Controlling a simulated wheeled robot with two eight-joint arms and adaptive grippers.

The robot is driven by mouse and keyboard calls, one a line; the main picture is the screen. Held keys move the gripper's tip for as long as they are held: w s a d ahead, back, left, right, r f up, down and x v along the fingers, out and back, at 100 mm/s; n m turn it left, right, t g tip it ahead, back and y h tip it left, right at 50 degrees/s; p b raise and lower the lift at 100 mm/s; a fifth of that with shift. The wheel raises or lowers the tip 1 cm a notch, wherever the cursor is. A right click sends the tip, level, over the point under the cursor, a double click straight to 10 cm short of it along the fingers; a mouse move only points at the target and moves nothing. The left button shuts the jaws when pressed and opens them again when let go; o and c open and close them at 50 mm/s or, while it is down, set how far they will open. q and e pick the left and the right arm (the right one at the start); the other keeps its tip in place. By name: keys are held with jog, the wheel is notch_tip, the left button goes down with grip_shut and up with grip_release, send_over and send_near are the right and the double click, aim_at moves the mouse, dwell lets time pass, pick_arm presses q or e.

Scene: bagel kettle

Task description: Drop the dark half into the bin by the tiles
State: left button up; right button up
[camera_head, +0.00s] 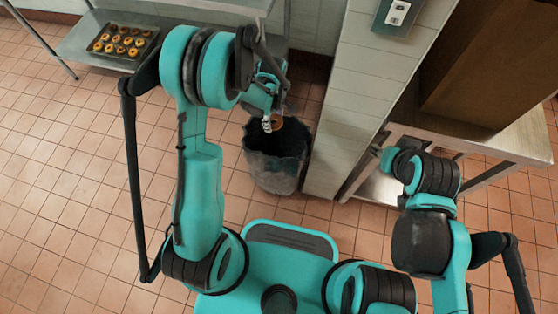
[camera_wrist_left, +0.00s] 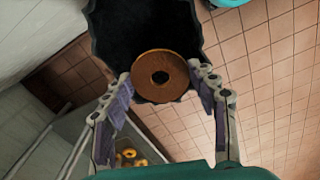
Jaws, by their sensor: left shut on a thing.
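The dark half (camera_head: 277,123) is a brown bagel half with a round hole. It is held over the mouth of the black-lined bin (camera_head: 276,175), which stands against the pale tiled pillar (camera_head: 345,110). My left gripper (camera_head: 267,121) is shut on it. In the left wrist view the dark half (camera_wrist_left: 160,59) sits between the fingertips of the left gripper (camera_wrist_left: 161,82), flat face to the camera, with the dark inside of the bin (camera_wrist_left: 125,30) behind it.
A dark tray (camera_head: 103,56) of several bagel pieces lies on a steel shelf (camera_head: 75,42) at the upper left. A pale-topped table (camera_head: 520,140) with a big brown box (camera_head: 490,65) stands at the right. The tiled floor (camera_head: 60,200) at left is clear.

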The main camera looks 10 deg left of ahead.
pick_arm(q)
jog(key=shift+f+b, duration=1.9)
jog(key=shift+f, duration=1.05)
jog(key=o, duration=0.9)
jog(key=shift+r, duration=0.15)
notch_tip(320, 180, up, 12)
jog(key=shift+f, duration=0.1)
